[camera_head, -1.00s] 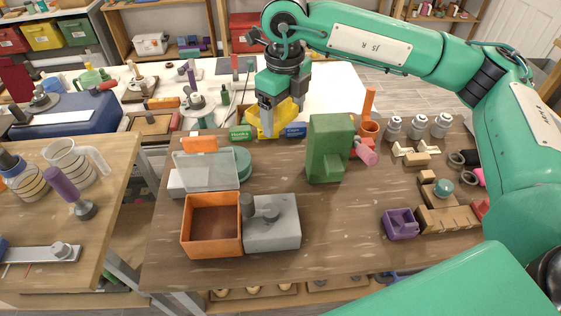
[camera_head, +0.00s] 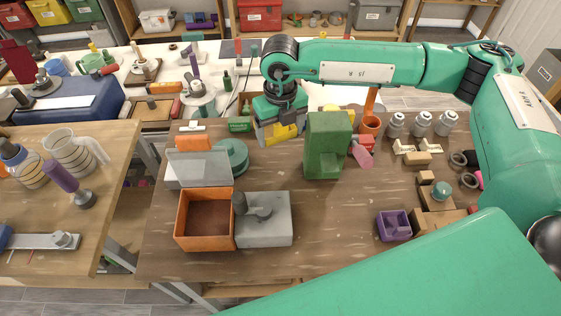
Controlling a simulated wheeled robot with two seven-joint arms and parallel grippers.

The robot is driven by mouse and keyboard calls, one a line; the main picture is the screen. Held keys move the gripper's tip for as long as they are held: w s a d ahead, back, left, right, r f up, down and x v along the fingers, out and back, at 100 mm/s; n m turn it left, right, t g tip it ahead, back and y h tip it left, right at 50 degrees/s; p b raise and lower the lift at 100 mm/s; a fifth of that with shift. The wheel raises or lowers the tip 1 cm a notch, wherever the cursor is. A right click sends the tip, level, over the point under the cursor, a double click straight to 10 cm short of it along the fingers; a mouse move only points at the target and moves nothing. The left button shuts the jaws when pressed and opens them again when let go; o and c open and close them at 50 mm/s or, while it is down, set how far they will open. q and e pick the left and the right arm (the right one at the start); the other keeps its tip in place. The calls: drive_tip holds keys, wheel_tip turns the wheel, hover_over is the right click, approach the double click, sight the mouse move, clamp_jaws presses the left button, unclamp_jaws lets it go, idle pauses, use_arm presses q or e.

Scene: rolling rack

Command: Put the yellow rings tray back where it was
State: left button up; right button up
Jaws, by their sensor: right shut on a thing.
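My right gripper (camera_head: 281,132) comes down from above at the back middle of the brown bench and is shut on the yellow rings tray (camera_head: 287,132). Only a part of the tray shows between and beside the fingers. I cannot tell whether it touches the bench. A green labelled tray (camera_head: 240,124) stands just left of the gripper. A tall green block-shaped machine (camera_head: 324,150) stands close on its right. A small yellow patch (camera_head: 331,108) shows behind the machine; I cannot tell what it belongs to. My left gripper is out of view.
The front middle-right surface is clear.

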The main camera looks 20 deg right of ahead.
drive_tip(key=p, duration=0.3)
hover_over(281, 175)
wheel_tip(281, 175, down, 10)
drive_tip(key=shift+f, duration=0.25)
wheel_tip(281, 175, down, 4)
drive_tip(key=shift+a+r+p, duration=0.1)
drive_tip(key=shift+r+p, duration=0.1)
drive_tip(key=shift+p, duration=0.5)
drive_tip(key=shift+f, duration=0.4)
drive_tip(key=shift+f, duration=0.1)
drive_tip(key=shift+f+b, duration=0.15)
drive_tip(key=shift+b, duration=0.15)
drive_tip(key=o, duration=0.7)
